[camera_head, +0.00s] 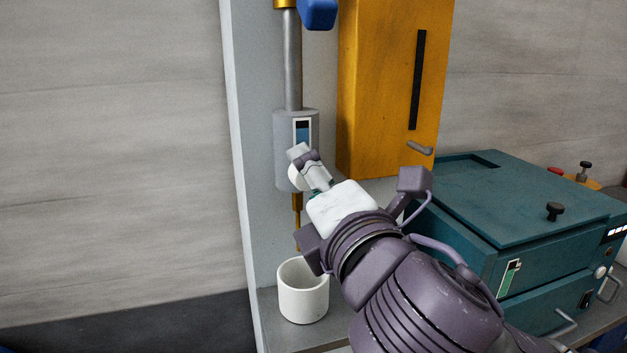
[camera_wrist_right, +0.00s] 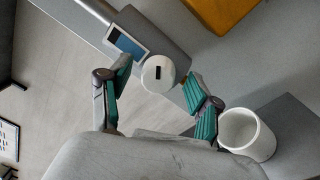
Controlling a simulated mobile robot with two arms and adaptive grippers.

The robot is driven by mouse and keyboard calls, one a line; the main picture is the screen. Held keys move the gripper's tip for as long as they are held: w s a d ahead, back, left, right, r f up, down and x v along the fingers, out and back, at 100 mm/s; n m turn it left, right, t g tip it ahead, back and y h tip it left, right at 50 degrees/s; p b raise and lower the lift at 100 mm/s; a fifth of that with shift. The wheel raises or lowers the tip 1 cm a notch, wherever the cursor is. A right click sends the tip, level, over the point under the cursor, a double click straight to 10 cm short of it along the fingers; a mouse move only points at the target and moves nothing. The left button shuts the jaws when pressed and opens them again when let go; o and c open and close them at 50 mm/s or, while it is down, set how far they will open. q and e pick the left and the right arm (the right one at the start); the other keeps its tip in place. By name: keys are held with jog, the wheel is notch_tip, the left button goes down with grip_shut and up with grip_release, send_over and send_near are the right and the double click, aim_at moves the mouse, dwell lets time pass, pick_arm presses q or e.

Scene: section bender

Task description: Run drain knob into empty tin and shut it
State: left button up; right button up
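The drain knob (camera_wrist_right: 158,73) is a white round disc with a dark mark, on the front of a grey cylinder (camera_head: 283,130) with a small screen. In the head view the knob is partly hidden by my right gripper (camera_head: 306,167). In the right wrist view the right gripper's green-padded fingers (camera_wrist_right: 158,80) stand apart on either side of the knob, with visible gaps. The white tin (camera_head: 303,299) stands upright below the cylinder's brown spout (camera_head: 297,205). Its visible inside looks empty; it also shows in the right wrist view (camera_wrist_right: 247,138). My left gripper is not in view.
A tall orange housing (camera_head: 385,90) stands behind my right arm. A teal cabinet (camera_head: 510,205) with knobs and handles stands at the right. A metal pipe (camera_head: 292,65) rises from the cylinder. The wall area at the left is clear.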

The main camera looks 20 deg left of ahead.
jog(key=shift+s, duration=0.1)
jog(key=v, duration=0.7)
jog(key=shift+d, duration=0.2)
dwell(0.8)
